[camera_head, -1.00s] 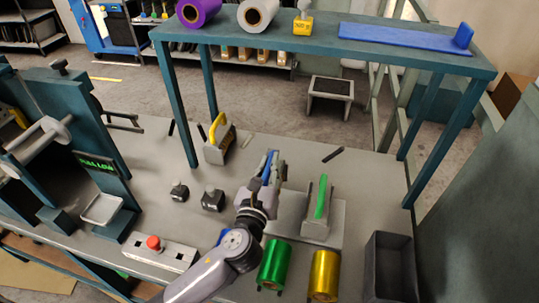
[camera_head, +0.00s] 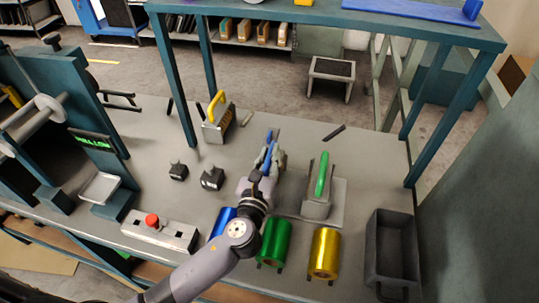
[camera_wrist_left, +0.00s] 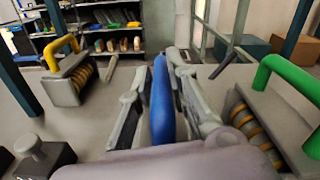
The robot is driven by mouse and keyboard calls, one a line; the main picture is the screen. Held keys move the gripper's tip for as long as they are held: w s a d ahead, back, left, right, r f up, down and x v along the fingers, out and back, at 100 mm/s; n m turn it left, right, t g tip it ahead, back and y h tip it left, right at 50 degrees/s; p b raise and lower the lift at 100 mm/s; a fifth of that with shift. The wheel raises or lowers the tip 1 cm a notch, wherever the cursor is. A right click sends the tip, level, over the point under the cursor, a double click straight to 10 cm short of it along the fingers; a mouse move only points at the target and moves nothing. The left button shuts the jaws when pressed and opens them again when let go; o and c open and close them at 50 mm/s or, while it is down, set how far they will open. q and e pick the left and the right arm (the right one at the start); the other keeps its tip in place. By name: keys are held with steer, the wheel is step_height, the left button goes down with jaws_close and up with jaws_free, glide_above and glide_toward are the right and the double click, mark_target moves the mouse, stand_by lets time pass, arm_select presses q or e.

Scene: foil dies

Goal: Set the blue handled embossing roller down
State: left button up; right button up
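The blue handle (camera_head: 267,150) of the embossing roller is between the fingers of my left gripper (camera_head: 268,160) above the middle of the bench. In the left wrist view, the blue handle (camera_wrist_left: 162,108) stands lengthwise with a finger close along each side, and my left gripper (camera_wrist_left: 160,100) looks shut on it. The roller's body below the handle is hidden by the gripper, so I cannot tell whether it touches the bench. My right gripper is not in view.
A green-handled roller (camera_head: 321,175) stands just right of my gripper; a yellow-handled one (camera_head: 217,115) stands behind left. Two small dark weights (camera_head: 212,179) lie to the left. Foil rolls (camera_head: 325,252) and a dark bin (camera_head: 392,250) are in front. A teal shelf rises behind.

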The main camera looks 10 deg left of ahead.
arm_select(q)
steer(key=o, duration=0.3)
steer(key=shift+r, duration=0.1)
steer(key=shift+s+r+b, duration=0.1)
steer(key=shift+s+b, duration=0.6)
steer(key=shift+s, duration=5.35)
